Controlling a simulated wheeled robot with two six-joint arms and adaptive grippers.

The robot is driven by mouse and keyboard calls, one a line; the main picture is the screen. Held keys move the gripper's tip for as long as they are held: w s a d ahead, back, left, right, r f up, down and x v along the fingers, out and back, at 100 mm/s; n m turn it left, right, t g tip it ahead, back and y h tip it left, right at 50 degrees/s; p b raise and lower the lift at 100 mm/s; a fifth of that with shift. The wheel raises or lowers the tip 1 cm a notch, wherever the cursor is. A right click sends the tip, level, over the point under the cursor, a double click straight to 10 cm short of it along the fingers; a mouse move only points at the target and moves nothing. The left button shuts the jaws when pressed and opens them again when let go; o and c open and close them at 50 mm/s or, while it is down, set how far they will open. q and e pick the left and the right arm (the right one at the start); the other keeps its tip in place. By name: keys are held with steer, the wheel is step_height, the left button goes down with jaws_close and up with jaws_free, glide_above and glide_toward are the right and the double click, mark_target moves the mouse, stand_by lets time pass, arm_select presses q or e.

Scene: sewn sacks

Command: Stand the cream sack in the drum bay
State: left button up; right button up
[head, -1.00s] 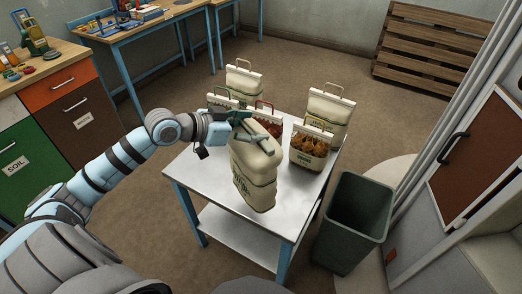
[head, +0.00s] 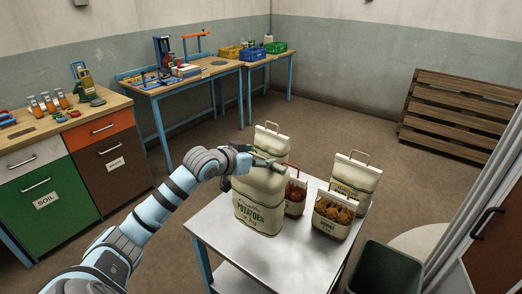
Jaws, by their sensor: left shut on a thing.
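A cream sack (head: 258,208) with "POTATOES" printed on it is upright at the left side of the metal table (head: 222,238). My left gripper (head: 268,163) is shut on its top, reaching in from the left. I cannot tell whether the sack's base touches the table top. Other cream sacks with handles stand behind it: one at the back (head: 270,139) and one at the right (head: 355,172). I cannot identify a drum bay in this view. My right gripper is not in view.
Two smaller sacks with windowed fronts, one at the middle (head: 295,197) and one at the right (head: 331,222), crowd the table. A dark green bin (head: 385,268) stands at its right. Drawer cabinets (head: 45,203) line the left. The floor behind the table is clear.

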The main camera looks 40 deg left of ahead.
arm_select(q)
step_height(320, 180, down, 7)
steer(key=shift+w+r, duration=0.1)
steer(key=shift+r, duration=0.05)
step_height(320, 180, down, 4)
steer(key=shift+f+b, duration=0.2)
steer(key=shift+b, duration=0.35)
steer(key=o, duration=1.9)
steer(key=shift+s+d+f, duration=0.1)
steer(key=shift+s+f, duration=0.05)
steer(key=shift+s, duration=0.05)
steer(key=shift+o, duration=0.2)
steer(key=shift+s, duration=0.1)
steer(key=p, duration=0.7)
glide_toward(255, 175)
steer(key=f, duration=0.2)
steer(key=s+f, duration=0.1)
steer(key=f, duration=0.1)
steer(key=shift+d+f, duration=0.15)
steer(key=shift+d, duration=0.05)
